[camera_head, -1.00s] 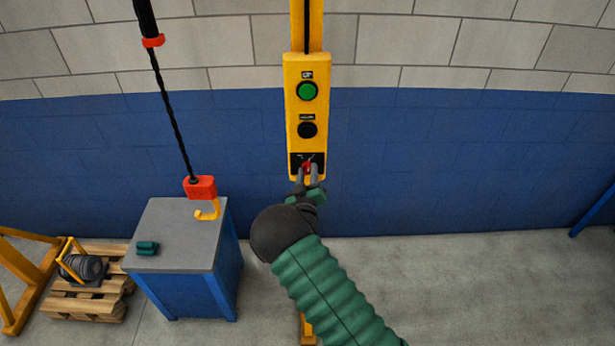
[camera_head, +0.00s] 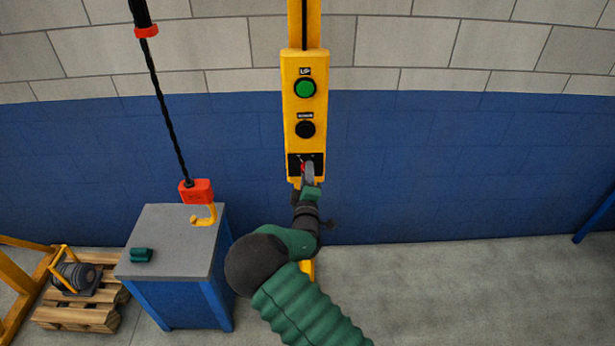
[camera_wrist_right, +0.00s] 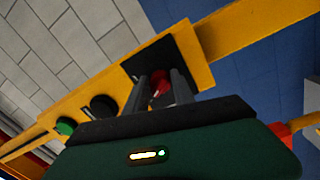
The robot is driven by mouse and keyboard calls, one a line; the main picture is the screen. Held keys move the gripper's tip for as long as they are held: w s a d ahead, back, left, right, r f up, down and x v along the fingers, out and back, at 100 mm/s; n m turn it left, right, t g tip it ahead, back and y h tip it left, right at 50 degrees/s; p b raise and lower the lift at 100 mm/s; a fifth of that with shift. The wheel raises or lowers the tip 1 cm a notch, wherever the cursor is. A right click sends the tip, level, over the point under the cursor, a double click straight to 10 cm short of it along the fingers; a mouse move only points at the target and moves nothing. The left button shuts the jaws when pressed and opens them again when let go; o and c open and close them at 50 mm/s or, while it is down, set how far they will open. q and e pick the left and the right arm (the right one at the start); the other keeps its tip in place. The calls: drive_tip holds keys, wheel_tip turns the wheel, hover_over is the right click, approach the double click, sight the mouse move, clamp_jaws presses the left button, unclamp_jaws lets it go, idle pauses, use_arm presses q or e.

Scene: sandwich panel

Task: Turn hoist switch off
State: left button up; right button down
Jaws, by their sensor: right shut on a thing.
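The hoist control panel (camera_head: 290,108) is a tall yellow box on a yellow post. It has a green button (camera_head: 305,89) at the top, a black button (camera_head: 305,129) below it, and a red switch (camera_head: 303,168) on a black plate at the bottom. My right gripper (camera_head: 308,170) is at the plate, shut on the red switch and partly hiding it. In the right wrist view the red switch (camera_wrist_right: 159,82) shows between the two grey fingers. The switch's exact angle is hard to tell. My left gripper is not in view.
A black hoist cable with a red block (camera_head: 197,191) and yellow hook hangs left of the panel. Below stands a blue table with a grey top (camera_head: 180,220) and a small green object (camera_head: 141,255). A motor (camera_head: 75,277) sits on a pallet at left. Right floor is clear.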

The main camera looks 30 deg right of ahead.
drive_tip(key=shift+a+f+n, duration=0.2)
drive_tip(key=shift+n, duration=0.2)
drive_tip(key=c, duration=1.1)
unclamp_jaws()
drive_tip(key=shift+c, duration=0.2)
drive_tip(key=shift+o, duration=0.3)
drive_tip(key=shift+w+a+r, duration=0.1)
